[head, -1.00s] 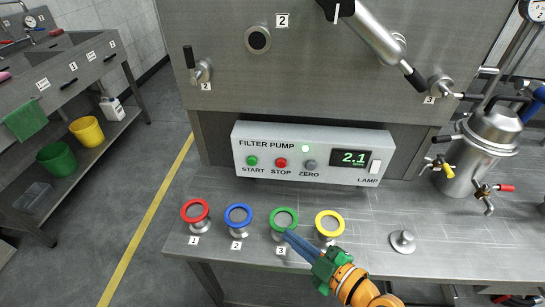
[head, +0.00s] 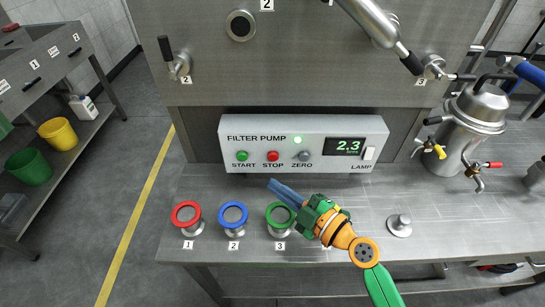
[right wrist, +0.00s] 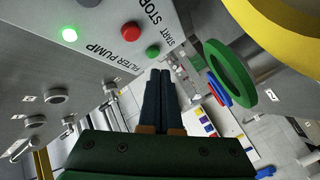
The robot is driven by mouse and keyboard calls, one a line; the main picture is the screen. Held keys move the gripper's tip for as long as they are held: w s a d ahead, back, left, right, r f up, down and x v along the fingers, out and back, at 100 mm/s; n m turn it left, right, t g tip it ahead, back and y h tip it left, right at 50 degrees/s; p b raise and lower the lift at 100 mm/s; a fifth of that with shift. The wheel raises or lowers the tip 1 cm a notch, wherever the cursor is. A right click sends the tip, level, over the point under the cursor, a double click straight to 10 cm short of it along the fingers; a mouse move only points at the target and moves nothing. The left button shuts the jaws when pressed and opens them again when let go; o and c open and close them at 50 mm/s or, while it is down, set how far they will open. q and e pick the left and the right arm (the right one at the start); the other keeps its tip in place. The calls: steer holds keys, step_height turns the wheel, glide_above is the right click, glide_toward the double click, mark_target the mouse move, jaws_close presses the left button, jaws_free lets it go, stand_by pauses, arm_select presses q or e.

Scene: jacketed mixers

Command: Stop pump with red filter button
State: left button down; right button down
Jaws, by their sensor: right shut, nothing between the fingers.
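The filter pump panel (head: 320,128) is a white box on the back of the steel bench. Its red STOP button (head: 273,156) sits between the green START button (head: 242,156) and the grey ZERO button (head: 304,156). The green lamp (head: 297,140) is lit and the display (head: 349,147) reads 2.3. My right gripper (head: 271,184) is shut and empty, with its blue fingertips just below and in front of the panel, apart from the STOP button. In the right wrist view the red button (right wrist: 131,31) shows above left of the fingertips (right wrist: 160,73). My left gripper is out of view.
Red (head: 186,213), blue (head: 234,213) and green (head: 280,214) ringed filters stand along the bench front; a yellow one (right wrist: 290,30) is close to the right wrist camera. A steel vessel with valves (head: 470,130) stands at the right.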

mark_target(273, 156)
steer(key=w+b, duration=0.2)
steer(key=w, duration=0.2)
steer(key=shift+w, duration=0.4)
stand_by(1.6)
steer(key=shift+w+b, duration=0.45)
steer(key=shift+b, duration=0.05)
